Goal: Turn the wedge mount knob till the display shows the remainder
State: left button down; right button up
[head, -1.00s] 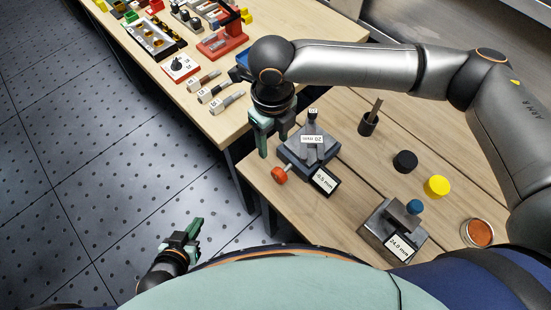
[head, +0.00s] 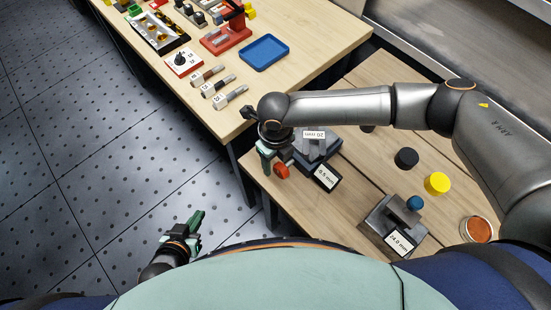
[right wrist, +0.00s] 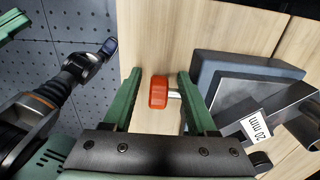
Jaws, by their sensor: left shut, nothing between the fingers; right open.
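The wedge mount (head: 318,145) is a dark grey block with a "20 mm" label, on the wooden bench. Its orange-red knob (head: 282,171) sticks out on a short pale shaft. Its small display (head: 325,178) seems to read 6.5 mm, though the first digit is hard to make out. My right gripper (head: 272,168) is open, and in the right wrist view the knob (right wrist: 158,92) lies between its green fingers, with gaps on both sides. My left gripper (head: 198,220) is shut and empty, low over the floor, away from the bench.
A second grey device (head: 393,222) with a blue knob has a display reading 24.0 mm. A black cap (head: 406,158), a yellow cap (head: 437,183) and an orange-filled dish (head: 478,229) stand nearby. The far table holds a blue tray (head: 264,54) and several tools.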

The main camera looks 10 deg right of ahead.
jog(key=shift+c, duration=0.2)
grip_shut()
dwell(0.4)
